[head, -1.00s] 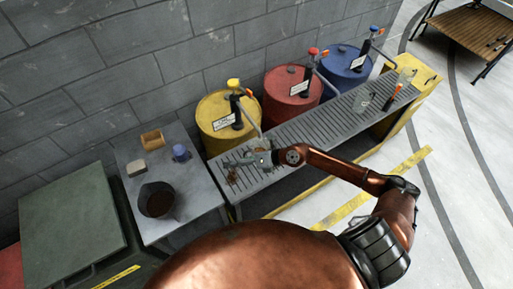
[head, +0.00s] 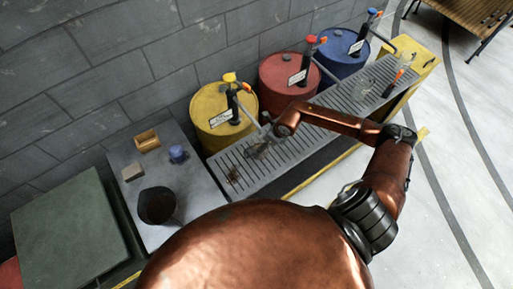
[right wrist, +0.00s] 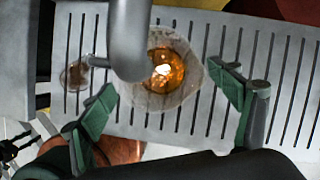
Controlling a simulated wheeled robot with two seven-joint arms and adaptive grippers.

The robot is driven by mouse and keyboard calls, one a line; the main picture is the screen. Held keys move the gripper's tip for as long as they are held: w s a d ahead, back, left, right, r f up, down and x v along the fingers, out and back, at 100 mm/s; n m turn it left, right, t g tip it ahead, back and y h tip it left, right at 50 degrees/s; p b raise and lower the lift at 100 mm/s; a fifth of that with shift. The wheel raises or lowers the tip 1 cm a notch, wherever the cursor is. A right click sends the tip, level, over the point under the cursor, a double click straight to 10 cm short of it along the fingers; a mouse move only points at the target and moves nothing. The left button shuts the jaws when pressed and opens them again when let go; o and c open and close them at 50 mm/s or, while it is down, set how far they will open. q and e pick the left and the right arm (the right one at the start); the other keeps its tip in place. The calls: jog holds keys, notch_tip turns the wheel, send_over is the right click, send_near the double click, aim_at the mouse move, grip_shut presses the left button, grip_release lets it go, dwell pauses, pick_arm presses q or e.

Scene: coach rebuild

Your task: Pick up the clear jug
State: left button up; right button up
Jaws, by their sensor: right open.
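The clear jug (right wrist: 183,98) shows from above in the right wrist view. It is see-through, with amber liquid (right wrist: 164,72) at its middle, and it stands on the slatted metal grating (right wrist: 208,125). A grey pipe (right wrist: 130,40) hides part of its left side. My right gripper (right wrist: 165,97) is open, with its green-padded fingers on either side of the jug; whether they touch it I cannot tell. In the head view, my right gripper (head: 258,148) is small and unclear over the near end of the grating, below the yellow drum's spout.
Yellow (head: 222,118), red (head: 288,85) and blue (head: 340,57) drums with pumps stand behind the grating. A brown stain (head: 234,174) marks its left end. Another clear vessel (head: 363,87) stands farther along. A grey table (head: 190,190) at left holds a dark bucket (head: 157,205).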

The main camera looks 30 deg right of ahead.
aim_at(259, 144)
jog(key=x, duration=0.3)
jog(key=shift+w+a+f, duration=0.2)
jog(key=shift+w, duration=0.1)
jog(key=shift+w+f, duration=0.15)
jog(key=shift+f, duration=0.35)
jog(key=shift+a, duration=0.1)
jog(key=shift+c, duration=0.3)
jog(key=c, duration=1)
jog(key=shift+w, duration=0.1)
jog(key=c, duration=0.6)
pick_arm(q)
jog(key=shift+s, duration=0.4)
